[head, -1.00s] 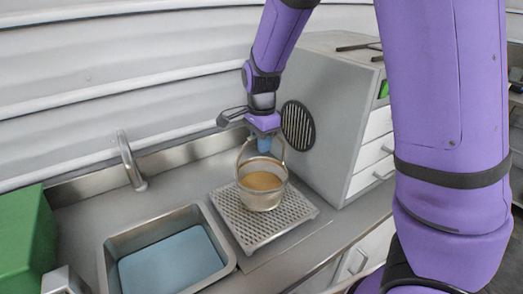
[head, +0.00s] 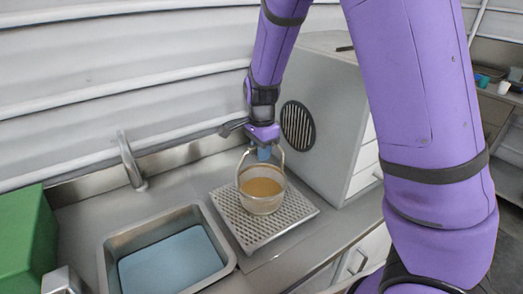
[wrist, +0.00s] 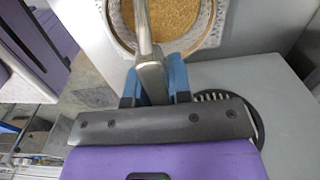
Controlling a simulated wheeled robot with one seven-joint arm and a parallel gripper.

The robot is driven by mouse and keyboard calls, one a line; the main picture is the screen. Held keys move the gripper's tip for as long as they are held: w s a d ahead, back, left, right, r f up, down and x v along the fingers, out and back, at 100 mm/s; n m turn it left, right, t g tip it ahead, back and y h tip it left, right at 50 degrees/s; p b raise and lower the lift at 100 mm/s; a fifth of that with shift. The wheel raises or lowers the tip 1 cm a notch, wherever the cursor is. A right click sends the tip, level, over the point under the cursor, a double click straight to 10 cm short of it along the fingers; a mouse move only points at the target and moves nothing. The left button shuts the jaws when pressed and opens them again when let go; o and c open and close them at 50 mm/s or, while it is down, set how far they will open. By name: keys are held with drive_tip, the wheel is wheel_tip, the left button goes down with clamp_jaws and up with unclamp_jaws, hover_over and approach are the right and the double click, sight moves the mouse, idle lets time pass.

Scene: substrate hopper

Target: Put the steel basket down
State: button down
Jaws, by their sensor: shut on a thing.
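The steel basket (head: 261,204) is a round mesh basket with a hoop handle and tan, grainy contents. In the head view it is upright over the perforated drain rack (head: 235,226); I cannot tell whether its bottom touches the rack. My gripper (head: 264,153) is above the basket, with its blue fingers shut on the top of the handle. In the wrist view the handle (wrist: 148,45) runs between the blue fingers of my gripper (wrist: 155,78), and part of the basket's rim (wrist: 212,30) shows beyond.
A sink (head: 108,250) with a blue bottom and a tap (head: 131,160) are left of the rack. A grey cabinet (head: 335,115) with a round grille stands close at the right. A green box (head: 30,225) is at the far left. Bare counter lies behind the sink.

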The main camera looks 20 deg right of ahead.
drive_tip(key=shift+f, duration=0.1)
drive_tip(key=c, duration=1.1)
unclamp_jaws()
drive_tip(key=shift+o, duration=0.2)
wheel_tip(320, 180, up, 12)
drive_tip(key=shift+r, duration=0.1)
drive_tip(key=shift+s+d+r, duration=0.1)
drive_tip(key=shift+r, duration=0.1)
drive_tip(key=s+d+r+n+t, duration=0.1)
drive_tip(key=s+d+r+n, duration=0.1)
drive_tip(key=s+n, duration=0.3)
drive_tip(key=s+d+r+n+t, duration=0.2)
drive_tip(key=s+r+n, duration=0.3)
drive_tip(key=s, duration=0.7)
drive_tip(key=s+d+r+n+t, duration=0.2)
drive_tip(key=s+n, duration=0.3)
drive_tip(key=s, duration=0.3)
drive_tip(key=shift+s+d+r+n, duration=0.4)
drive_tip(key=shift+d+r, duration=0.05)
drive_tip(key=shift+r, duration=0.45)
